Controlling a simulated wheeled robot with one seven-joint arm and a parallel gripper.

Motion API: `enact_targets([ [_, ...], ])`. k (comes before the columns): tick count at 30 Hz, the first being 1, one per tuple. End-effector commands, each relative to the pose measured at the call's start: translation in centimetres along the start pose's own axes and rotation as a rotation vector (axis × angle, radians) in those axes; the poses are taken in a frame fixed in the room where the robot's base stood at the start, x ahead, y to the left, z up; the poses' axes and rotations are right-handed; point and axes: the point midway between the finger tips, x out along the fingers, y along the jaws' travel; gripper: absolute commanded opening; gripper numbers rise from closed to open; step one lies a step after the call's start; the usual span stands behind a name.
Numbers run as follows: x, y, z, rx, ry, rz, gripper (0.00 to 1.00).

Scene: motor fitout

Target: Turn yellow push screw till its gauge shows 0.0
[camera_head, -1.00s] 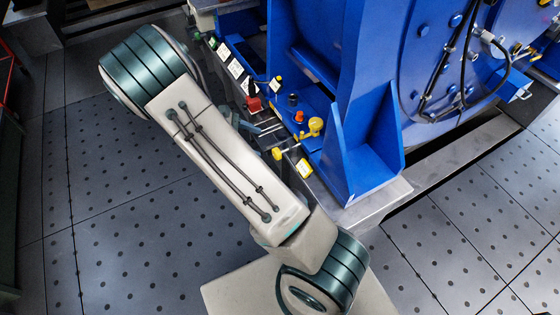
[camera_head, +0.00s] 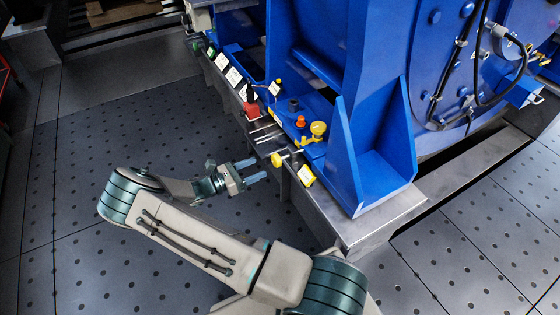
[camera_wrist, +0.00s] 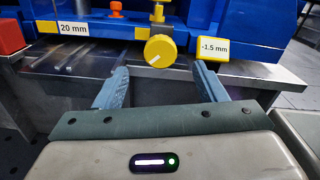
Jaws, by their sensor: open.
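The yellow push screw (camera_head: 278,159) sticks out from the front edge of the blue motor's base. In the wrist view its round knob (camera_wrist: 160,51) faces me, with a white line pointing to the lower left. Its yellow-framed gauge (camera_wrist: 214,48) reads -1.5 mm, just right of the knob; it also shows in the head view (camera_head: 306,176). My gripper (camera_head: 262,169) is open and empty, a short way in front of the knob. In the wrist view the knob appears between and beyond the fingertips (camera_wrist: 161,70), not touching them.
A second yellow knob (camera_head: 318,129) stands upright behind the screw, near an orange knob (camera_head: 300,122). A red block (camera_head: 252,109) and a 20 mm label (camera_wrist: 73,29) lie to the left. The steel ledge (camera_head: 375,229) runs below; the floor in front is open.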

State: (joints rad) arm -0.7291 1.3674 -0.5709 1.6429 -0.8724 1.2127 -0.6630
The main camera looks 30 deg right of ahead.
Motion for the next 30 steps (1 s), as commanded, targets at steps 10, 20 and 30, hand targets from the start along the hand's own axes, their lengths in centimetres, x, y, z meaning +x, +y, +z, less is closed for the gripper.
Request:
enact_targets([
  [10,7.3,0.0,-0.3,-0.001,0.0,-0.003,0.65],
  [20,10.0,0.0,-0.1,0.001,0.001,-0.001,0.65],
  [30,10.1,-0.1,0.0,0.001,0.001,-0.001,0.4],
])
